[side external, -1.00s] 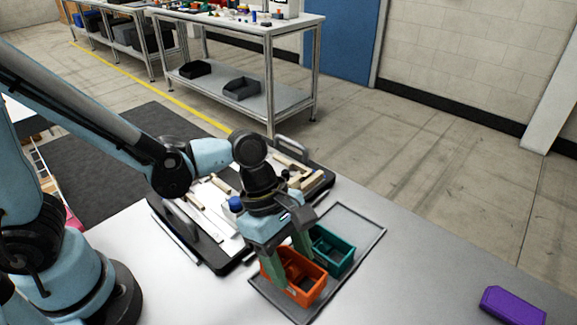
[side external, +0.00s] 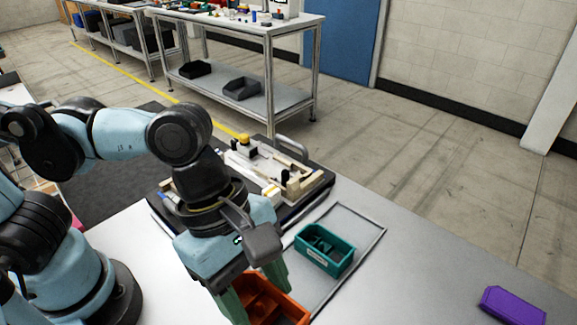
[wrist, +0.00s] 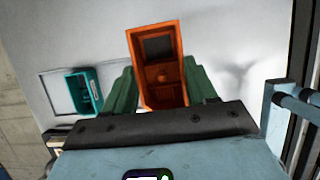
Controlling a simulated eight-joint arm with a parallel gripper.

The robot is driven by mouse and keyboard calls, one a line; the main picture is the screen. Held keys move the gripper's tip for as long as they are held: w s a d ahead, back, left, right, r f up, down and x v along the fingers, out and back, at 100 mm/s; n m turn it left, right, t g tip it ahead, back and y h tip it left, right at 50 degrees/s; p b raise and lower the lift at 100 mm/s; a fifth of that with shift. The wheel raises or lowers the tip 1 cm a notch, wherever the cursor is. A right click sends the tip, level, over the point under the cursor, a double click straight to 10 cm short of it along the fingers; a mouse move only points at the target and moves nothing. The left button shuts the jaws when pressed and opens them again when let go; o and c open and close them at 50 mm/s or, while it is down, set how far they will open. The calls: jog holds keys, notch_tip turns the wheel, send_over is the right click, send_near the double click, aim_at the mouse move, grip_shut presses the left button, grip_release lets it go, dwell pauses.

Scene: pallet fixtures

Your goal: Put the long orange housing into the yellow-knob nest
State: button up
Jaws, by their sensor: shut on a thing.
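The long orange housing (side external: 270,298) is between the green fingers of my gripper (side external: 256,292), which is shut on it. In the wrist view the housing (wrist: 157,65) stands out between both fingers (wrist: 158,88), with its open compartments showing. It appears raised and clear of the tray. The yellow knob (side external: 244,138) is at the back of the black fixture pallet, with the pale nest (side external: 252,162) beside it. My gripper is in front of the pallet, well away from that nest, and my wrist hides part of the pallet.
A teal housing (side external: 325,250) sits in the thin-rimmed grey tray (side external: 372,238). The pallet (side external: 318,193) has raised handles and several blocks. A purple part (side external: 512,306) lies on the table at the far right. The table between tray and purple part is clear.

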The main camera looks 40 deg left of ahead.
jog(key=shift+w+r+m, duration=0.2)
jog(key=shift+w+m, duration=0.2)
jog(key=shift+m, duration=0.1)
jog(key=w+a+r+m+g+y, duration=0.15)
jog(key=w+a+m, duration=0.25)
jog(key=w+m, duration=0.45)
jog(key=w+a+r+m+g+y, duration=0.1)
jog(key=w+a+m+g+y, duration=0.3)
jog(key=w+m, duration=0.5)
jog(key=w+a+f+m+t+y, duration=0.1)
jog(key=w+a+m+t+y, duration=0.15)
jog(key=w+a+m, duration=0.45)
jog(key=w+a+m+t+y, duration=0.1)
jog(key=w+a+m+t, duration=0.2)
jog(key=a+m, duration=0.7)
jog(key=shift+m, duration=0.45)
jog(key=shift+w+d+f, duration=0.1)
jog(key=shift+d+f, duration=0.05)
jog(key=shift+f, duration=1.7)
jog(key=shift+w+d+f, duration=0.1)
jog(key=shift+d+f, duration=0.05)
jog(key=shift+f, duration=1.65)
jog(key=shift+f, duration=0.35)
jog(key=shift+f, duration=0.35)
jog(key=shift+f, duration=0.35)
